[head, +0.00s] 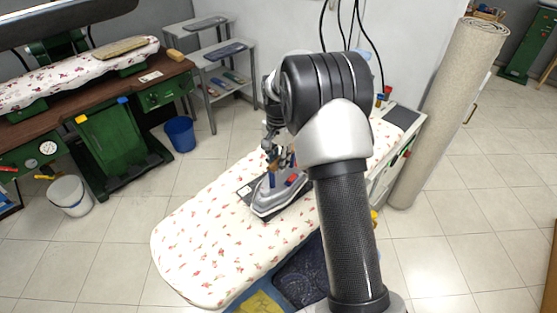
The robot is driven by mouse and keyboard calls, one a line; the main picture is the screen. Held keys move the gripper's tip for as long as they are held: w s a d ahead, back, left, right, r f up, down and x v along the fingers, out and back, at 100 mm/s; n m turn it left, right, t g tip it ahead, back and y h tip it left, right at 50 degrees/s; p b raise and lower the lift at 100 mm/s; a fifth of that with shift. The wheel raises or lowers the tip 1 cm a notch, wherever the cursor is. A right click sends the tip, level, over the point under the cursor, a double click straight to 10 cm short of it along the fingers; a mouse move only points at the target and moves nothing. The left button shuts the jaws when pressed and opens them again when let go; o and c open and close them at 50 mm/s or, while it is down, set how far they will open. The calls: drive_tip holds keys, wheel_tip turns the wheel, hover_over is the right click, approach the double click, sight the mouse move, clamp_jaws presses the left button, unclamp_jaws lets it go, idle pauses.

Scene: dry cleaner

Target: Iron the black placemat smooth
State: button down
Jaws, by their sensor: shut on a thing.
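The iron (278,199), grey with blue and red parts, rests on a dark placemat (246,188) on the floral ironing board (207,250). Only a strip of the placemat shows past the iron's left side; the rest is hidden under the iron and behind my arm. My gripper (277,162) is shut on the iron's handle, above the middle of the board. The fingertips are small and partly hidden by the iron and my arm. I cannot tell from here whether the placemat is wrinkled.
A pressing machine (110,140) with a floral pad stands at the left. A blue bucket (180,134) and a white bucket (70,195) are on the floor. A grey shelf (215,60) stands behind. A rolled carpet (447,115) leans at the right. The board's near-left end is clear.

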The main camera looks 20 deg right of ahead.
drive_tip(key=shift+w+f+b, duration=0.15)
drive_tip(key=shift+f+b, duration=0.3)
drive_tip(key=shift+f, duration=0.3)
idle(0.6)
drive_tip(key=shift+a, duration=0.1)
